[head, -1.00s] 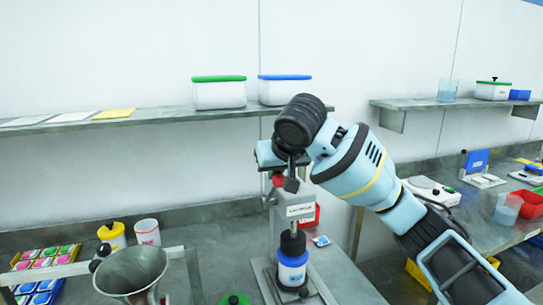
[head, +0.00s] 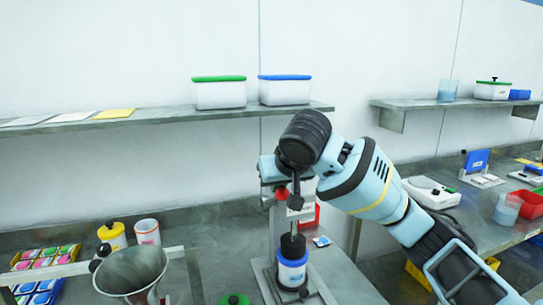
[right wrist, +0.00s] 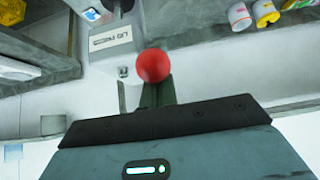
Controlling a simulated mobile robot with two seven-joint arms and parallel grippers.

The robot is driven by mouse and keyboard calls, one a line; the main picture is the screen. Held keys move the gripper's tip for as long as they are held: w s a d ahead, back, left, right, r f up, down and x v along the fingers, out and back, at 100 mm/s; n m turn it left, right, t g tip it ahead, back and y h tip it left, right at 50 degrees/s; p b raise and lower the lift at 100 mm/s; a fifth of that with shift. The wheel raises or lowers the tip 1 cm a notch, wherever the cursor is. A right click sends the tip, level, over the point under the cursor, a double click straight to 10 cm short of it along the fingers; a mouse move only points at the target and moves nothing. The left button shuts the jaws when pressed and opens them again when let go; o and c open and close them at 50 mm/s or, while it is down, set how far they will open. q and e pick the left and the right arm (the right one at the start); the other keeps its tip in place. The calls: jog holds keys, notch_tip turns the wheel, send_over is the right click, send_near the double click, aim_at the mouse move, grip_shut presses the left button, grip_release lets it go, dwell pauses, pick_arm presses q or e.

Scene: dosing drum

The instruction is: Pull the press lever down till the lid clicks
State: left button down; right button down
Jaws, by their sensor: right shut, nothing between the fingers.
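The lever press (head: 285,225) stands on the bench, its red ball knob (head: 282,193) at the lever end. The knob also shows large in the right wrist view (right wrist: 153,66). My right gripper (head: 296,203) is shut and empty, beside the knob. In the right wrist view its fingers (right wrist: 157,92) are just behind the knob; whether they touch the lever is unclear. The lid's seating cannot be made out. My left gripper is out of view.
A metal funnel (head: 132,272), a yellow jar (head: 112,236) and a white cup (head: 147,233) stand to the left on the bench. A green lid (head: 235,299) lies near the front. A red bin (head: 312,215) is behind the press.

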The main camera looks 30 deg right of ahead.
jog(key=shift+s+a+f, duration=0.15)
jog(key=shift+s+f, duration=0.4)
jog(key=shift+f, duration=0.5)
jog(key=shift+r, duration=0.1)
jog(key=shift+w+d+r, duration=0.2)
jog(key=shift+w+r, duration=0.65)
jog(key=shift+r, duration=0.3)
jog(key=shift+w+d+r, duration=0.2)
jog(key=shift+w+r, duration=0.65)
jog(key=shift+r, duration=0.3)
jog(key=w+d+r, duration=0.1)
jog(key=w+r, duration=0.2)
jog(key=w, duration=0.2)
jog(key=shift+w+d, duration=0.2)
jog(key=shift+w, duration=0.1)
jog(key=shift+r, duration=0.15)
jog(key=s+r, duration=0.4)
jog(key=r, duration=0.5)
jog(key=shift+a+r, duration=0.15)
jog(key=shift+a, duration=0.3)
